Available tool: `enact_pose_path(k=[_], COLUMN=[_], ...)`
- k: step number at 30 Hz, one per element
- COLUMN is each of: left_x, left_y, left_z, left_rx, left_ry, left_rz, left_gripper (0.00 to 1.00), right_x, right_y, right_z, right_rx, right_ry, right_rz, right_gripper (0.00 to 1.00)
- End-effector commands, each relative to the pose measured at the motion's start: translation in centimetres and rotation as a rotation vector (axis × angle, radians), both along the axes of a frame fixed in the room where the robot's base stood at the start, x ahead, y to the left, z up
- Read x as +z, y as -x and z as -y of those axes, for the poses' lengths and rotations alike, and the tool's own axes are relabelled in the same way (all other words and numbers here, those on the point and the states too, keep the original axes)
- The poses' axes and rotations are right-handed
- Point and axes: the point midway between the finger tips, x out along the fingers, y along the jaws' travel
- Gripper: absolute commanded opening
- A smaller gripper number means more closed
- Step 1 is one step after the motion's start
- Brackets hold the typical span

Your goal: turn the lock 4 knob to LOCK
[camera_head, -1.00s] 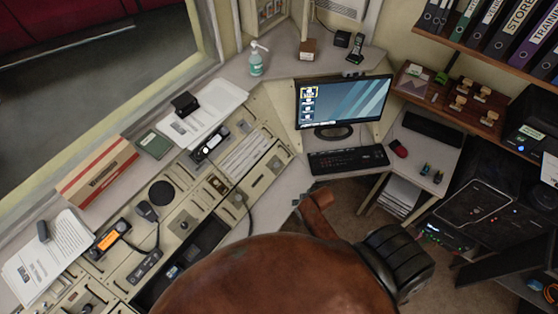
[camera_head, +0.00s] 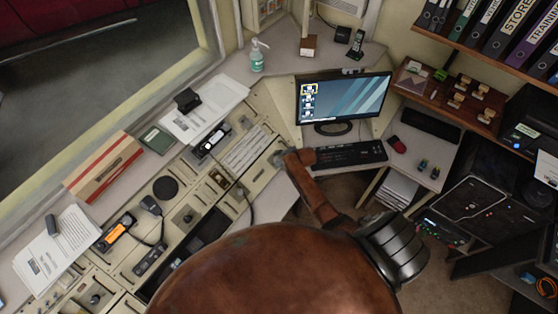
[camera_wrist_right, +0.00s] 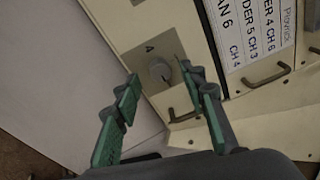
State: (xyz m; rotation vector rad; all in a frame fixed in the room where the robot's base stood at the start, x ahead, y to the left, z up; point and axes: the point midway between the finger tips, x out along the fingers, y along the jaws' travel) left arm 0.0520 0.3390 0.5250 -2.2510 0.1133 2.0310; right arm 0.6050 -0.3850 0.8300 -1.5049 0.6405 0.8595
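The lock 4 knob (camera_wrist_right: 160,70) is a round grey knob on a square grey plate marked 4 (camera_wrist_right: 148,50), in the right wrist view. My right gripper (camera_wrist_right: 158,78) is open, with its green-padded fingers on either side of the knob in the picture. I cannot tell whether they touch it. In the head view my right gripper (camera_head: 282,157) is small, at the right end of the cream console (camera_head: 262,176), and the knob cannot be made out there. The knob's setting and any LOCK lettering are not readable. My left gripper is not in view.
Beside the knob plate are a labelled strip panel (camera_wrist_right: 258,35) and dark pull handles (camera_wrist_right: 267,78). A monitor (camera_head: 343,100) and keyboard (camera_head: 350,154) stand close to my right arm. A desk microphone (camera_head: 150,206) and radio handset (camera_head: 117,230) lie farther left.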

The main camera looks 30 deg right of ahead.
Motion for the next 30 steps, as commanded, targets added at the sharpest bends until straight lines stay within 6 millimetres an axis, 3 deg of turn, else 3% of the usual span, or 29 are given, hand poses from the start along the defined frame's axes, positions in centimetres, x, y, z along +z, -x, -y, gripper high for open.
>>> enact_pose_path(k=[6, 16, 30], left_x=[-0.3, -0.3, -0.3], left_y=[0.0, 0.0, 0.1], left_z=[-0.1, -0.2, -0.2], left_rx=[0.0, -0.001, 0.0], left_ry=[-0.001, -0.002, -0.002], left_rz=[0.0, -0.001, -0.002], left_gripper=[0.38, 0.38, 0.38], right_x=[-1.5, -1.8, -1.8], right_y=[-1.1, -1.2, -1.2], right_z=[-0.1, -0.2, -0.2], right_rx=[0.001, 0.002, 0.001], right_ry=[0.002, 0.003, 0.002], right_rz=[0.0, 0.0, 0.0], right_gripper=[0.38, 0.38, 0.07])
